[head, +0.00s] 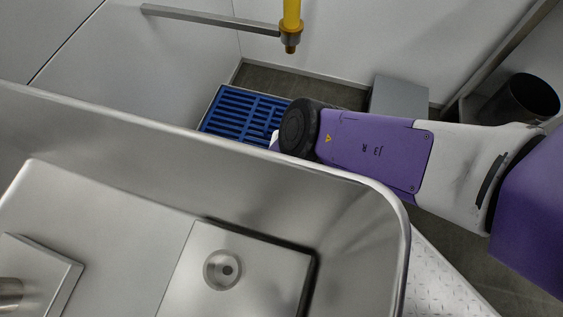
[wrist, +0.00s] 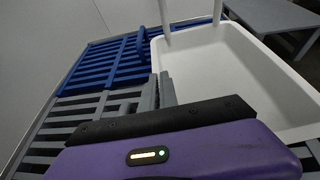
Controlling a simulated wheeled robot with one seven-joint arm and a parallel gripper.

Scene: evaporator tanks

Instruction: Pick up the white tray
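The white tray (wrist: 225,75) fills the right of the wrist view. It looks empty and has raised walls, and its near side is partly hidden by my gripper. My gripper (wrist: 160,92) is at the tray's left rim, its two grey fingers close together there. I cannot tell whether they grip the rim or only stand beside it. In the head view my arm hides the gripper and most of the tray; a small white patch beside the arm's black joint may be part of it.
Blue slatted pallet (head: 245,115) lies on the floor beyond the steel tank (head: 95,135); it also shows left of the tray (wrist: 110,62), with grey slats nearer. A yellow pipe (head: 291,15) hangs above. A grey platform (head: 398,97) and dark bin (head: 533,96) stand right.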

